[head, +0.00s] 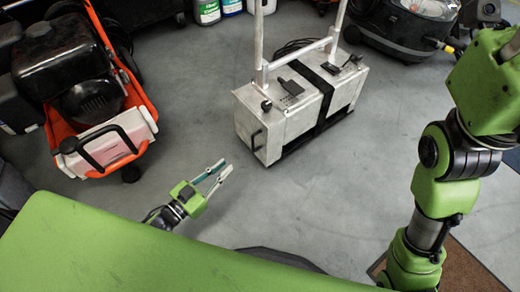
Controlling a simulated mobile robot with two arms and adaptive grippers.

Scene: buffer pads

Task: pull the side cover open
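A silver metal box (292,130) with a black strap and an upright tube handle stands on the floor at upper centre. Its left end face, the side cover (244,126), has a small black handle (257,139) and looks closed. My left gripper (226,168) is on the floor side in front of the box, below and left of that handle. Its two fingers are apart with nothing between them, and it does not touch the box. My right arm shows at the right edge, but its gripper is out of view.
An orange-framed machine (112,135) with a black engine stands at the left. A black vacuum cleaner (405,30) is at upper right, and bottles (207,11) stand at the back. A brown mat (465,268) lies at lower right. Grey floor around the box is clear.

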